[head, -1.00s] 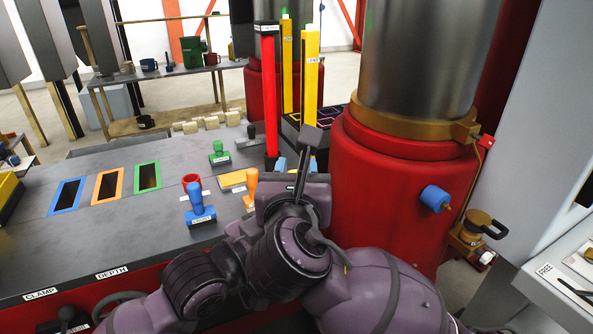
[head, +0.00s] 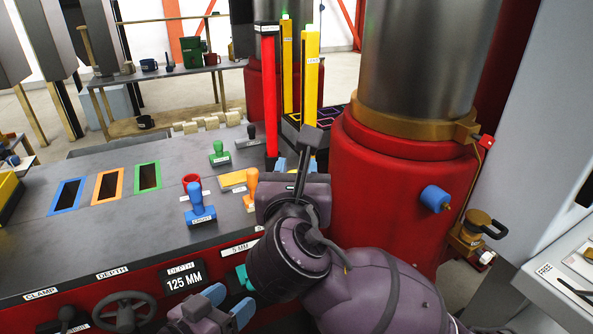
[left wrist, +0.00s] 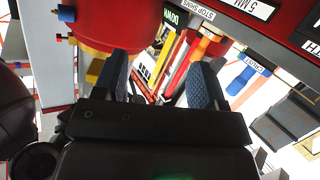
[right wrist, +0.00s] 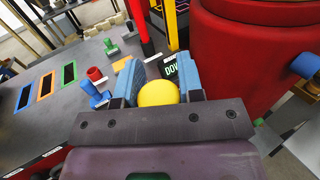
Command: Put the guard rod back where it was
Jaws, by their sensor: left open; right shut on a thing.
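A red upright bar (head: 268,90) with a dark labelled cap stands at the far side of the bench, left of two yellow posts (head: 311,80). I cannot read its label or tell for sure that it is the guard rod. My right gripper (head: 297,165) is low in front of these posts. In the right wrist view its blue fingers (right wrist: 158,80) are shut on a yellow round knob (right wrist: 158,93) beside a DOWN sign (right wrist: 171,69). My left gripper (head: 229,302) is open and empty in front of the panel; its spread fingers show in the left wrist view (left wrist: 160,85).
A large red press column (head: 395,190) stands right of my right arm. Stamps, including a blue one (head: 200,207), and a red mug (head: 191,183) are on the grey bench (head: 110,225). The front panel has a handwheel (head: 125,313) and a 125 MM display (head: 185,278).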

